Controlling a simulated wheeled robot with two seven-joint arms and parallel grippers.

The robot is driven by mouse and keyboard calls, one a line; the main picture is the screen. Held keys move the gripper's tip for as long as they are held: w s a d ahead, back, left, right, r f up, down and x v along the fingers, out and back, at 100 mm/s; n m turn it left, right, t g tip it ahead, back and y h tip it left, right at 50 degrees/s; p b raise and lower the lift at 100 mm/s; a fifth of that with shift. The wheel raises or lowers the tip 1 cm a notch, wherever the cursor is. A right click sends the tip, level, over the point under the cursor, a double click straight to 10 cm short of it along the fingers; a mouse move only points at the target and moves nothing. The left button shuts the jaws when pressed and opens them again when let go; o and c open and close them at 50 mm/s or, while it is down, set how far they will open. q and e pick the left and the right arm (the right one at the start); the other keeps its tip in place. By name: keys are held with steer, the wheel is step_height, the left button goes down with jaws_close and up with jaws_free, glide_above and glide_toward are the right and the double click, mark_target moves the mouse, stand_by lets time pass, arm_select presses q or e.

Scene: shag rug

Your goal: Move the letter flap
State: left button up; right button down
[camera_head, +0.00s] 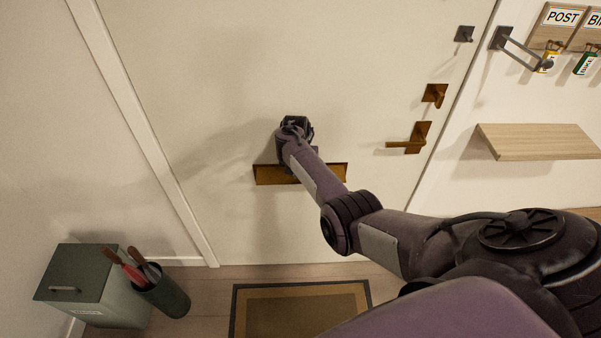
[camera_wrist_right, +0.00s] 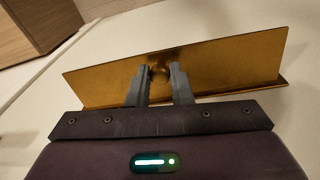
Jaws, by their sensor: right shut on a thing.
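The brass letter flap (camera_head: 270,175) is a wide plate low on the pale door (camera_head: 230,90). My right arm covers its middle in the head view. In the right wrist view the flap (camera_wrist_right: 225,62) spans the picture, with a small round brass knob (camera_wrist_right: 160,73) at its middle. My right gripper (camera_wrist_right: 159,77) has its two fingers on either side of this knob and is shut on it. In the head view the right hand (camera_head: 296,130) is at the flap, its fingertips hidden. I cannot tell how far the flap is swung. My left gripper is not in view.
A brass door handle (camera_head: 408,143) and a lock plate (camera_head: 434,94) are at the door's right. A wooden shelf (camera_head: 540,142) and tagged keys (camera_head: 586,64) are on the right wall. A green box (camera_head: 85,285) and an umbrella bin (camera_head: 165,296) stand left. A mat (camera_head: 290,305) lies below.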

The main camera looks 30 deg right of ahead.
stand_by(0.3)
steer(key=c, duration=1.3)
jaws_free()
steer(key=shift+d+f, duration=0.1)
step_height(320, 180, up, 8)
steer(key=shift+s+a+p, duration=0.15)
steer(key=shift+a+p, duration=0.15)
steer(key=shift+a, duration=0.15)
steer(key=shift+f, duration=0.2)
